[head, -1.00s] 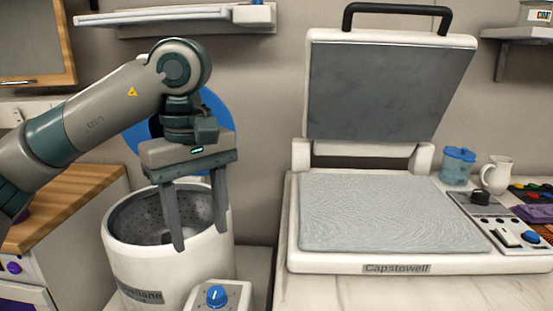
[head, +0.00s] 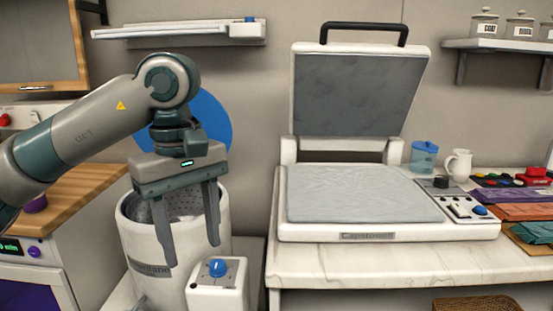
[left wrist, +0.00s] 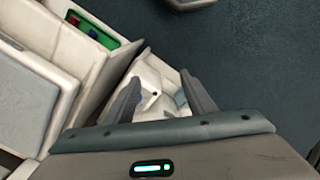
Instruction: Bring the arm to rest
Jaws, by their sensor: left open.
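My left gripper (head: 190,242) is open, with its two fingers pointing down and nothing between them. In the head view it is in front of the white drum-shaped machine (head: 217,243), whose perforated metal inside shows behind the fingers. My left arm comes in from the left and bends down at the wrist. In the left wrist view the two fingers (left wrist: 153,92) stand apart over a white surface. My right gripper does not show.
A press with a raised lid (head: 360,95) stands on the marble-topped counter (head: 370,267) at right. The drum machine's control box with a blue knob (head: 217,268) is close to the fingers. A wooden counter (head: 85,195) is at left. Coloured folded cloths (head: 500,195) lie at far right.

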